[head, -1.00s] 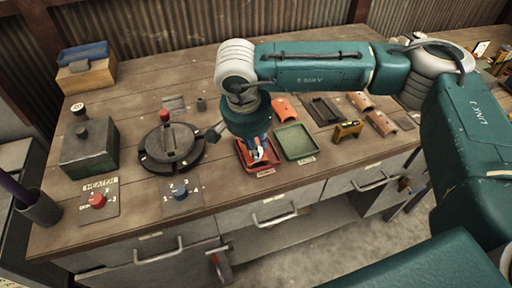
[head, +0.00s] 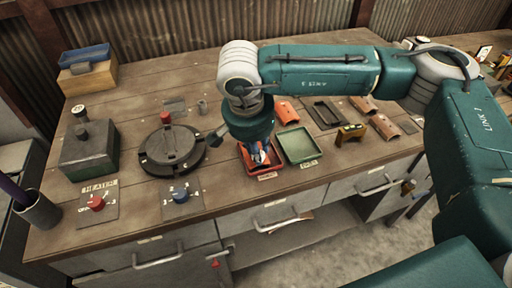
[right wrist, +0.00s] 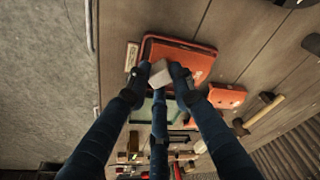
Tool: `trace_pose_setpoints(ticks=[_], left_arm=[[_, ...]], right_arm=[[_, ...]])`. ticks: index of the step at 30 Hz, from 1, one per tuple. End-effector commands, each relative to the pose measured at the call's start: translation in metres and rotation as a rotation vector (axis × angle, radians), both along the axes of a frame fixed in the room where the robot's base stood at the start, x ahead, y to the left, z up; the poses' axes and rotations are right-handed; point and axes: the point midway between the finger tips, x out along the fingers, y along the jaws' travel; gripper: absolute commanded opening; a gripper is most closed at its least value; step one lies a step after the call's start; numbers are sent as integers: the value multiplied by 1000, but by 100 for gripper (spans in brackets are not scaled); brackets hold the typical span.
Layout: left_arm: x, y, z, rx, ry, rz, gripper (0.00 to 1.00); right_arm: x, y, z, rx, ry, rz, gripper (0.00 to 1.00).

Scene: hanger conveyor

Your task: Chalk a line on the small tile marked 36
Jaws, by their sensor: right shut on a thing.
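My right gripper (head: 259,157) reaches down over the red tray (head: 248,168). In the right wrist view its dark blue fingers (right wrist: 160,76) are shut on a small pale block (right wrist: 160,73), which looks like chalk. The block is above or in the red tray (right wrist: 207,47); I cannot tell whether it touches the bottom. Orange curved tiles lie to the right: one (head: 287,111) behind the green tray, one (head: 360,104) farther right and one (head: 384,127) near the right end. I can read no number 36 on any of them. My left gripper is not in view.
A green tray (head: 300,158) stands right beside the red one. A yellow-brown stand (head: 350,132) and a dark frame (head: 328,113) are farther right. A round black device (head: 172,147) and a blue-knob panel (head: 181,195) are to the left. The bench front edge is close.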

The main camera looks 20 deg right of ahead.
Motion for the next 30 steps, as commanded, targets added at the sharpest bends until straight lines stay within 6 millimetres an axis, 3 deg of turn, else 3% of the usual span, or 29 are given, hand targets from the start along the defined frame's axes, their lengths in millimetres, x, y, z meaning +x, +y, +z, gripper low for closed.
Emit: trace_pose_setpoints(ticks=[13, 30], left_arm=[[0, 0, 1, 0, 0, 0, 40], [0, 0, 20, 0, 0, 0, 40]], right_arm=[[-5, -1, 0, -5, 13, 0, 0], [-3, 0, 48, -1, 5, -1, 0]])
